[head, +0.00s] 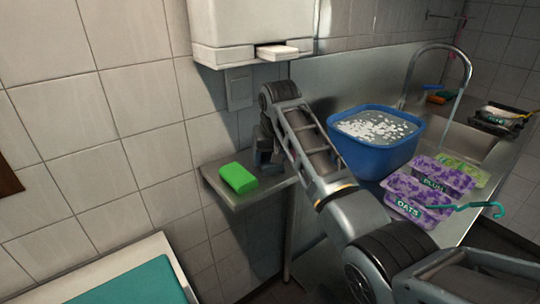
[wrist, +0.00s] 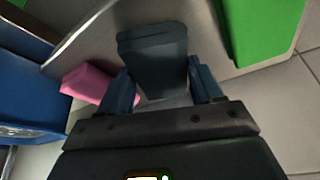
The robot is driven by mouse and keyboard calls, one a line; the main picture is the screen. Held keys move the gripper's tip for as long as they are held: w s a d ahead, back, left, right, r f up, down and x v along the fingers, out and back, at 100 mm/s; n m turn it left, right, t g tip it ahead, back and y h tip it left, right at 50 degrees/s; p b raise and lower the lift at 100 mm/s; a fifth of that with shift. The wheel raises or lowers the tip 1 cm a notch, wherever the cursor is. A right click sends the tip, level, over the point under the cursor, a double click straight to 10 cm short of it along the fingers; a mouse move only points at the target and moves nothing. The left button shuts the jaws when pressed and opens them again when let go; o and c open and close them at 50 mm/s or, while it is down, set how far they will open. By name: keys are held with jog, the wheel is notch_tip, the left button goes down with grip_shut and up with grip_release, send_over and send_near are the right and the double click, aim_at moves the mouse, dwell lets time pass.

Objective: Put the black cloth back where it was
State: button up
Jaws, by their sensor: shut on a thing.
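The black cloth (wrist: 153,58) is a dark, folded, block-like piece in the middle of the wrist view. My gripper (wrist: 162,80) is shut on it, with one blue-grey finger at each side. In the head view my gripper (head: 266,150) points down over the small grey wall shelf (head: 245,198), to the right of a green block (head: 238,178). The cloth is hard to tell from the dark fingers there. The green block also shows at the upper right of the wrist view (wrist: 262,28). I cannot tell whether the cloth touches the shelf.
A blue tub (head: 372,155) of water with white bits stands right of my arm. A pink block (wrist: 88,83) shows left in the wrist view. A white dispenser (head: 250,30) hangs above the shelf.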

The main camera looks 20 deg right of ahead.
jog(key=shift+f, duration=0.3)
jog(key=o, duration=1.1)
jog(key=shift+f, duration=0.1)
jog(key=b+v, duration=0.1)
jog(key=v, duration=1.1)
